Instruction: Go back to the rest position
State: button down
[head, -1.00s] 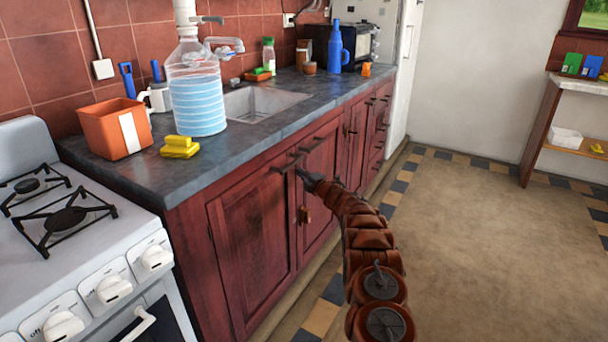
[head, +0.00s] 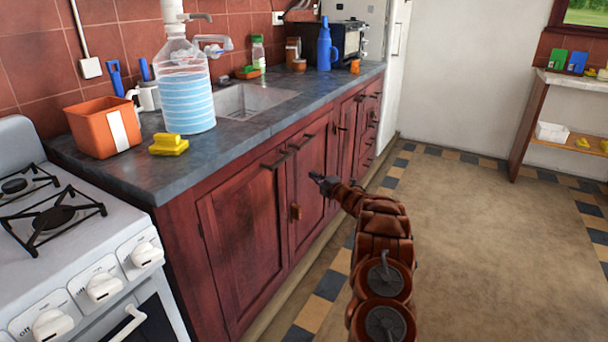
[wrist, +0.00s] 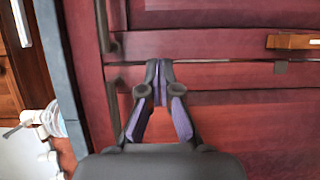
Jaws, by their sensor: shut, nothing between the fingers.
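My gripper (head: 317,178) is at the end of my brown jointed arm, in front of the red wooden cabinet doors (head: 247,240) under the counter. In the wrist view my gripper (wrist: 159,68) shows its two dark fingers with purple pads, their tips together and nothing between them. The cabinet doors fill most of the wrist view behind the fingers, with dark handles (wrist: 115,85) to the left. I cannot tell the exact gap between the fingertips and the doors. Both doors look closed.
The dark counter (head: 255,137) holds a water jug (head: 187,100), an orange box (head: 103,127) and a yellow sponge (head: 168,144). A white stove (head: 75,260) stands at the left. The floor (head: 465,240) to the right is clear. A shelf (head: 530,130) stands at the far right.

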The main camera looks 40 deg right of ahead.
jog(key=s, duration=0.1)
jog(key=s+d, duration=0.1)
jog(key=s, duration=0.1)
jog(key=shift+s+d, duration=0.15)
jog(key=shift+d, duration=0.15)
